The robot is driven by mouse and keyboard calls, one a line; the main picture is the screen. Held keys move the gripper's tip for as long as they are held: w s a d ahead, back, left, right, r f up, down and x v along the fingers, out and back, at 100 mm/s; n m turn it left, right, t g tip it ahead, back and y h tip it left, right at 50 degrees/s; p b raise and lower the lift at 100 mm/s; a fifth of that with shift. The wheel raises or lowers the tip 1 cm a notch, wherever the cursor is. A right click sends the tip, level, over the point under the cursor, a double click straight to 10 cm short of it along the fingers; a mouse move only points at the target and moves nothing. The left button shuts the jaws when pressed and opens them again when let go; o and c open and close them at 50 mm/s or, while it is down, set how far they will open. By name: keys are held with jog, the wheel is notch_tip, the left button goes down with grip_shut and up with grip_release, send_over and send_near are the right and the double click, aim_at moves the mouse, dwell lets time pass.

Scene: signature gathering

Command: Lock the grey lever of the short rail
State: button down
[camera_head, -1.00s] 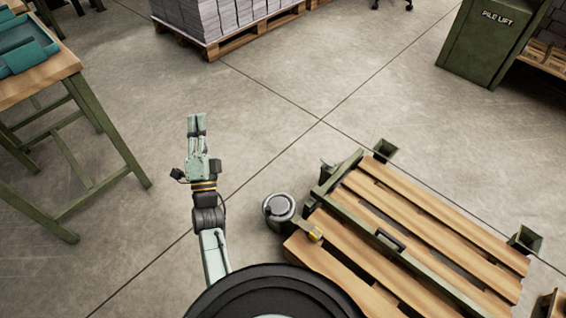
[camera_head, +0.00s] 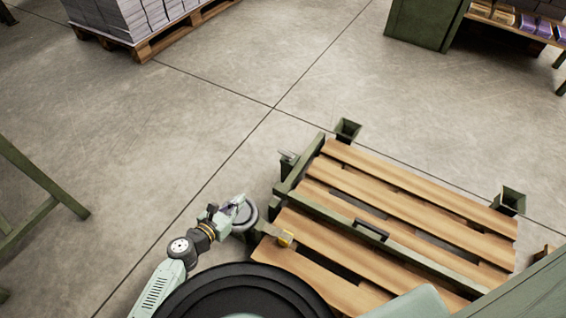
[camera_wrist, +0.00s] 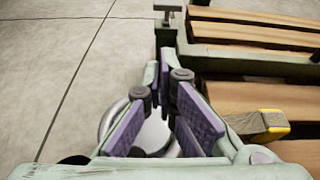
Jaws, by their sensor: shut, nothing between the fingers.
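The short rail (camera_head: 303,163) is a green bar along the left end of the wooden pallet. A small grey piece (camera_head: 288,158), which looks like its lever, sticks out on the rail's left side; its exact position is too small to tell. In the wrist view a grey T-shaped piece (camera_wrist: 168,10), apparently the same lever, stands at the top, beyond my fingertips. My gripper (camera_head: 242,203) is shut and empty, left of the pallet and apart from the rail and lever. In the wrist view its purple-padded fingers (camera_wrist: 165,72) point toward the rail's corner.
A round grey pedestal (camera_head: 246,218) stands just under my gripper. A long green rail (camera_head: 330,215) with a black handle (camera_head: 371,229) crosses the pallet (camera_head: 385,208).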

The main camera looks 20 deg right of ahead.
aim_at(288, 156)
jog(key=shift+s+d+f, duration=0.15)
jog(key=shift+d+f, duration=0.05)
jog(key=shift+f, duration=0.2)
jog(key=r+b+x, duration=0.1)
jog(key=r+x, duration=0.1)
jog(key=x, duration=2)
jog(key=shift+w+d+b, duration=0.35)
jog(key=shift+w+d, duration=0.1)
jog(key=shift+d, duration=0.15)
